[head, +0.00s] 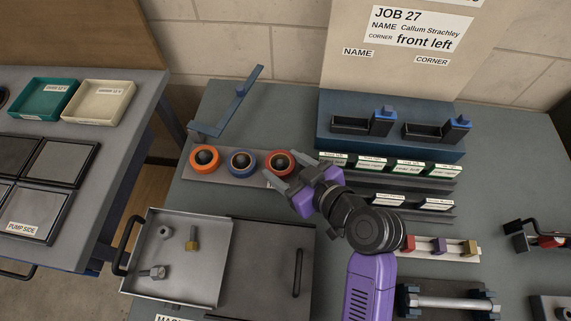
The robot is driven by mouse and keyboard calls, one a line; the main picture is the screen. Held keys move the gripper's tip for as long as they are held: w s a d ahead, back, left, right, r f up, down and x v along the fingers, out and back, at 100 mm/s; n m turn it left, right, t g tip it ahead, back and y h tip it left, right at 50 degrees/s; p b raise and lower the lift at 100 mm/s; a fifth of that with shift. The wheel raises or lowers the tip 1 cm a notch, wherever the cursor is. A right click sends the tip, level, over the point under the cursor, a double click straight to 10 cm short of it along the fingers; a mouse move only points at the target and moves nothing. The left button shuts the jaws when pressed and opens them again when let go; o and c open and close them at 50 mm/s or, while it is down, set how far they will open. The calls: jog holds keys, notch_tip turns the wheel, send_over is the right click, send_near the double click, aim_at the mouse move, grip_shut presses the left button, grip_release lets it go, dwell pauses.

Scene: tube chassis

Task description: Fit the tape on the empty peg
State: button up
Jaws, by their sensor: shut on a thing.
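A grey strip (224,174) on the bench bears a row of rings with dark round centres. An orange tape roll (186,169) is at the left and a blue-grey tape roll (231,167) is in the middle. A red-orange tape roll (275,155) is at the right end, with a dark round top showing in its hole. My gripper (285,170) reaches in from the right, its fingers shut on this right-hand roll. Whether the roll is fully seated or slightly raised cannot be told. My fingers hide its lower right side.
A blue angled bracket (238,98) stands behind the strip. Label racks (390,180) and a blue block with holders (345,140) are to the right. An open metal drawer (210,282) with several metal fittings lies in front. A side bench (145,108) holds trays.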

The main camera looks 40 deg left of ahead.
dwell(0.3)
jog(key=shift+r+p, duration=1.3)
jog(key=shift+r, duration=0.55)
jog(key=shift+f+b, duration=0.3)
jog(key=shift+b, duration=0.15)
jog(key=shift+f+b, duration=0.3)
jog(key=shift+f, duration=0.05)
jog(key=shift+f+b, duration=1.2)
jog(key=shift+f, duration=0.15)
jog(key=shift+r, duration=0.2)
jog(key=shift+r+p, duration=1.4)
jog(key=shift+r, duration=0.4)
